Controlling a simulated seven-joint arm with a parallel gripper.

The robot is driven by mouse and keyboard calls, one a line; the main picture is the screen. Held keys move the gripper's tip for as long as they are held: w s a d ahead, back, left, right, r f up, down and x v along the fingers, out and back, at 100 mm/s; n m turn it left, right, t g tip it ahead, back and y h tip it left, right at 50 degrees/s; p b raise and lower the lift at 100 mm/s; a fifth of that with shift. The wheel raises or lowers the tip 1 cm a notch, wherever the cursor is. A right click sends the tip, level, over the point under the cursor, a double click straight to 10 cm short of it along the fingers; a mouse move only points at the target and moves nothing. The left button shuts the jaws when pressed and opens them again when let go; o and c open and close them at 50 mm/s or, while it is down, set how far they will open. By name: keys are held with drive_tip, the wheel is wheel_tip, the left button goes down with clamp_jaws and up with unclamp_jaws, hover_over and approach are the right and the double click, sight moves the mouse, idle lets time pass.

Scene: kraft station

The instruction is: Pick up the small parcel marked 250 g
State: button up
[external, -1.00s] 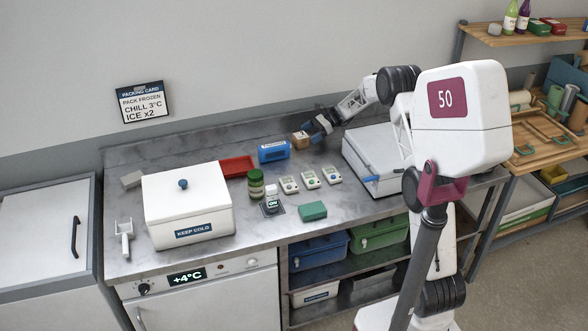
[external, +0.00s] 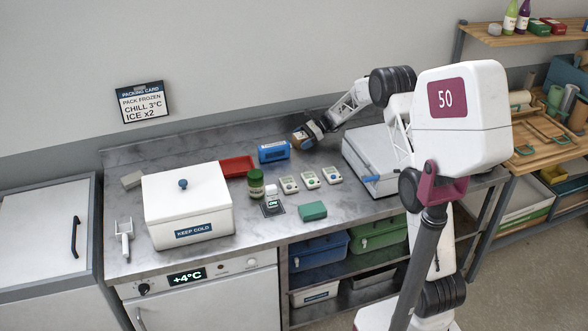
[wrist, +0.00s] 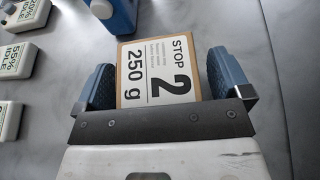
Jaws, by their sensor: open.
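The small parcel (wrist: 158,70) is a brown box with a white label reading "STOP 2" and "250 g" in the wrist view. My gripper (wrist: 160,82) is open, with one blue finger on each side of the parcel. A narrow gap shows at the right finger; the left finger is very close to the box, and I cannot tell if it touches. In the external view the parcel (external: 299,139) sits at the back of the steel counter (external: 335,200), partly hidden by my gripper (external: 307,134).
A blue box (external: 273,151) stands just left of the parcel. Several small white devices (external: 310,179), a green jar (external: 256,184) and a red tray (external: 237,166) lie nearby. A grey case (external: 372,158) stands to the right. The white cold box (external: 190,212) is further left.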

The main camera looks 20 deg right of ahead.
idle(0.5)
drive_tip(key=c, duration=1.1)
